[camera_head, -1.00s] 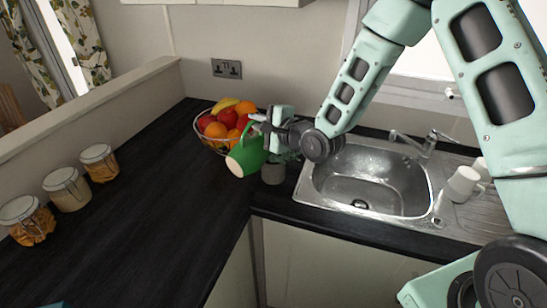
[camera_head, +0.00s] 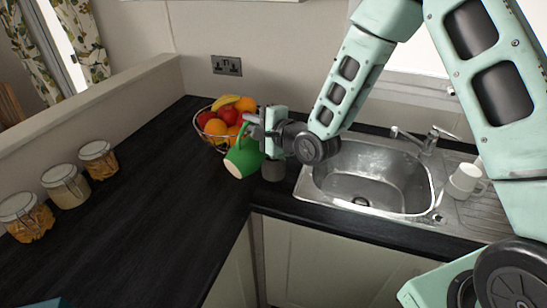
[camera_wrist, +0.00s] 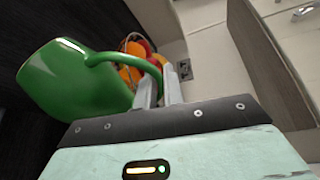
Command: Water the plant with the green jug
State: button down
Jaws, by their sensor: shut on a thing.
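The green jug (camera_head: 243,160) is held tilted in front of the fruit bowl, with its pale base facing me and to the lower left. My gripper (camera_head: 262,126) is shut on the jug's handle. In the wrist view the jug (camera_wrist: 75,80) fills the left side, and its handle runs between the fingers of my gripper (camera_wrist: 160,88). A grey pot (camera_head: 273,170) stands on the counter just right of the jug, mostly hidden by the jug and my wrist. No leaves of a plant show. I cannot tell whether the jug touches the pot.
A wire bowl of fruit (camera_head: 205,137) stands behind the jug. A metal sink (camera_head: 375,180) with a tap (camera_head: 425,142) is to the right, with a white mug (camera_head: 463,181) on its drainer. Several glass jars (camera_head: 66,187) line the left wall. The dark counter (camera_head: 150,215) at front left is clear.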

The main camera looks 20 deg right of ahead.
aim_at(238, 141)
jog(key=shift+s+a+f+n, duration=0.2)
jog(key=shift+s+a, duration=0.1)
jog(key=shift+a, duration=0.1)
jog(key=shift+s+a+f+n, duration=0.15)
jog(key=shift+s+a+n, duration=0.1)
jog(key=shift+a, duration=0.15)
jog(key=b, duration=0.1)
jog(key=a+f+n+b, duration=0.1)
jog(key=b, duration=0.1)
jog(key=shift+s+a+f, duration=0.25)
jog(key=shift+s+f, duration=0.05)
jog(key=shift+s, duration=0.1)
jog(key=shift+s+a+f+n+t+h+b, duration=0.3)
jog(key=shift+a+f+n+b, duration=0.15)
jog(key=shift+n+b, duration=0.45)
jog(key=shift+s+a, duration=0.1)
jog(key=shift+b, duration=0.3)
